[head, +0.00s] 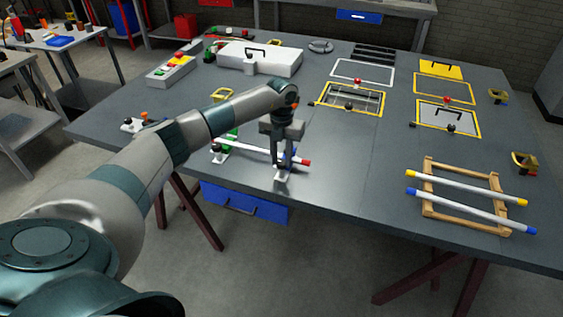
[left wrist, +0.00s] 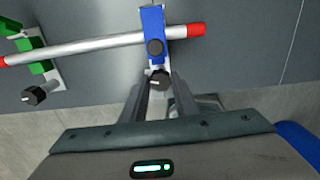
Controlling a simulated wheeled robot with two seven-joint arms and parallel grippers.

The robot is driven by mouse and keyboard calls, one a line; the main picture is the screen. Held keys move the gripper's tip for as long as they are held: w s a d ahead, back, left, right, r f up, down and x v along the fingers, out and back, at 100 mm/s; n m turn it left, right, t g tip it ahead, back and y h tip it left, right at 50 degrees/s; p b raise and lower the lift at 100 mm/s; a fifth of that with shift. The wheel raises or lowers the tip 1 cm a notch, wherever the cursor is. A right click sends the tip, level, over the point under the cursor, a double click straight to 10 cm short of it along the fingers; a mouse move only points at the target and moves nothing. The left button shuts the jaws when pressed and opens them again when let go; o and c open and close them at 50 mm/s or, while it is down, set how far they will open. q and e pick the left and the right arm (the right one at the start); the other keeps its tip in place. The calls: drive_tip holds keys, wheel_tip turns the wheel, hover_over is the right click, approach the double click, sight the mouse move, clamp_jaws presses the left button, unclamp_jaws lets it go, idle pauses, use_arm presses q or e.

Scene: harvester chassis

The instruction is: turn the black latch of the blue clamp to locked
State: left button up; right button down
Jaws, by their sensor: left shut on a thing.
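The blue clamp (left wrist: 152,22) shows in the left wrist view at top centre, closed over the red-ended white rod (left wrist: 100,45). Its black latch (left wrist: 159,79) is a round knob with a pale mark, just below the blue part. My left gripper (left wrist: 160,83) has its two fingers on either side of this knob and is shut on it. In the head view my left gripper (head: 283,163) points down near the table's front edge and hides most of the blue clamp. The clamp's white base (head: 284,176) shows below the fingers. My right gripper is in neither view.
A green clamp (left wrist: 36,52) with its own black knob (left wrist: 34,95) stands at the rod's other end. A wooden rack (head: 428,190) with two white rods lies to the right. A white case (head: 275,60) and yellow-framed panels stand farther back. The table between clamp and rack is clear.

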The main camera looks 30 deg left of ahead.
use_arm(q)
drive_tip(key=m+b, duration=0.7)
drive_tip(key=shift+f, duration=0.2)
drive_tip(key=shift+m+b, duration=0.75)
drive_tip(key=shift+m, duration=0.25)
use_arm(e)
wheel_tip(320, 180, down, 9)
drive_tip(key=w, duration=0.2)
use_arm(q)
drive_tip(key=m+b, duration=0.1)
drive_tip(key=m, duration=0.2)
drive_tip(key=m+b, duration=0.2)
drive_tip(key=m, duration=0.1)
drive_tip(key=shift+d+r+b, duration=0.1)
drive_tip(key=shift+r+b, duration=0.1)
drive_tip(key=shift+b, duration=0.1)
drive_tip(key=shift+r, duration=0.1)
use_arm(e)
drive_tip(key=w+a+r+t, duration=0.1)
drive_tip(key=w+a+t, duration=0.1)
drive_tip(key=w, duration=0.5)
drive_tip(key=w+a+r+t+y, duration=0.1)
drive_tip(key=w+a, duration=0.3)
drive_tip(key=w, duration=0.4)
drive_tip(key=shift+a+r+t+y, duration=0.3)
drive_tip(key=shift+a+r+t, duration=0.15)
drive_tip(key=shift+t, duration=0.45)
use_arm(q)
drive_tip(key=o, duration=1.1)
drive_tip(key=shift+c, duration=0.2)
